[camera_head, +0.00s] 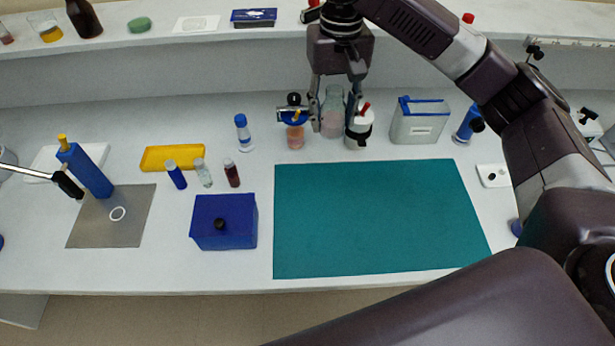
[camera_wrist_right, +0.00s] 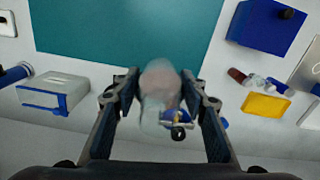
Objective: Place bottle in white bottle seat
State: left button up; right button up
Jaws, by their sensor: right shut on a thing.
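A clear bottle with pinkish contents (camera_head: 332,114) is between the fingers of my right gripper (camera_head: 334,105), near the back of the bench. The right wrist view shows the same bottle (camera_wrist_right: 158,85), partly blurred, between the two fingers (camera_wrist_right: 160,98), which are shut on it. I cannot tell whether its base touches the bench. My left gripper is not in view.
A pink flask with a blue clamp (camera_head: 295,136) and a red-topped white bottle (camera_head: 359,130) stand close beside the held bottle. A blue box (camera_head: 224,222), small vials (camera_head: 204,174) and a yellow tray (camera_head: 172,157) lie leftward. The teal mat (camera_head: 375,220) is clear.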

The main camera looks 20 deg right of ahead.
notch_tip(320, 180, down, 14)
jog(key=shift+s+f+p, duration=0.15)
jog(key=shift+f+p, duration=0.05)
jog(key=shift+p, duration=0.4)
jog(key=shift+f, duration=2.55)
pick_arm(q)
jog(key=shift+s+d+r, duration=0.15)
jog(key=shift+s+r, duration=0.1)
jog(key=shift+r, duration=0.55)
jog(key=shift+p, duration=0.3)
pick_arm(e)
jog(key=o, duration=1.3)
